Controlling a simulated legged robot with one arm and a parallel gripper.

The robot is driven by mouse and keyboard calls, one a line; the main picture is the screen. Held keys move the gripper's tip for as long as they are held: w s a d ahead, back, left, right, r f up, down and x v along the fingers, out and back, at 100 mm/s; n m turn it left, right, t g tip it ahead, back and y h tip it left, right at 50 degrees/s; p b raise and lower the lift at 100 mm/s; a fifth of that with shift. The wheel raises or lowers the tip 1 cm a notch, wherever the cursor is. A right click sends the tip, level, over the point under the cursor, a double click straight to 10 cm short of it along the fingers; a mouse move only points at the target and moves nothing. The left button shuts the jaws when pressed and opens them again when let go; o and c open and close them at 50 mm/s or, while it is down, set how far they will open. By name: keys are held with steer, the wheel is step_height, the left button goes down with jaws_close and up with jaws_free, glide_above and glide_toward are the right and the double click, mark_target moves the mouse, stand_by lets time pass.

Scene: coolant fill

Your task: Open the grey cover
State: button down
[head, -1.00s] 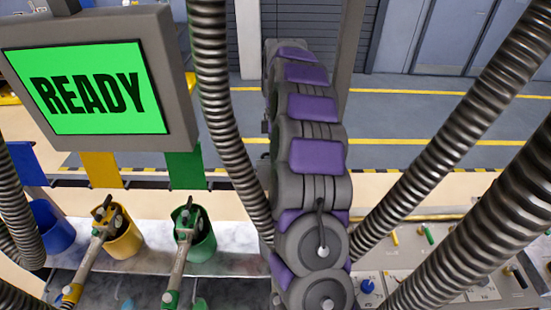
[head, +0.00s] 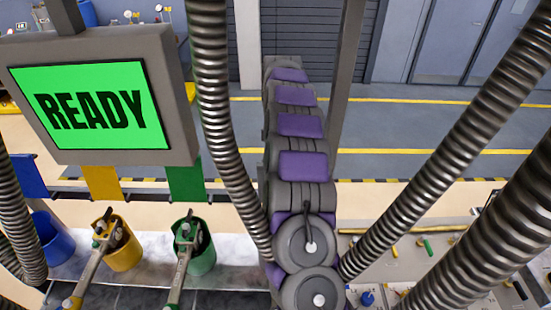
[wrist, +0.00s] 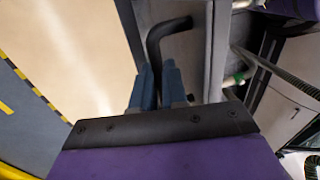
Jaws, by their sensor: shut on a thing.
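In the wrist view, my gripper (wrist: 160,78) has two blue fingers shut on a black bent handle (wrist: 156,45). The handle rises between the fingers and bends to the right at its top. A grey panel (wrist: 190,60) lies right behind the handle. It looks like the grey cover, but only part of it shows, and I cannot tell how far it is open. In the head view my arm hides the area ahead, and neither the gripper nor the cover can be made out.
A screen (head: 92,108) reading READY hangs at the left. Below it, blue (head: 50,240), yellow (head: 122,245) and green (head: 197,248) holders stand on a ledge, nozzles in the last two. Thick ribbed hoses (head: 440,190) cross the view. A control panel (head: 400,255) lies at lower right.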

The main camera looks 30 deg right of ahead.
steer(key=c, duration=1.5)
jaws_free()
steer(key=shift+s+d+f, duration=0.1)
steer(key=shift+s+f, duration=0.2)
steer(key=shift+f, duration=0.5)
steer(key=o, duration=0.3)
steer(key=shift+w+d, duration=0.25)
steer(key=shift+w, duration=0.2)
steer(key=shift+o, duration=0.2)
steer(key=shift+s+d+r, duration=0.15)
steer(key=shift+r, duration=0.15)
steer(key=p+v, duration=0.7)
steer(key=shift+r, duration=0.15)
steer(key=shift+d, duration=0.25)
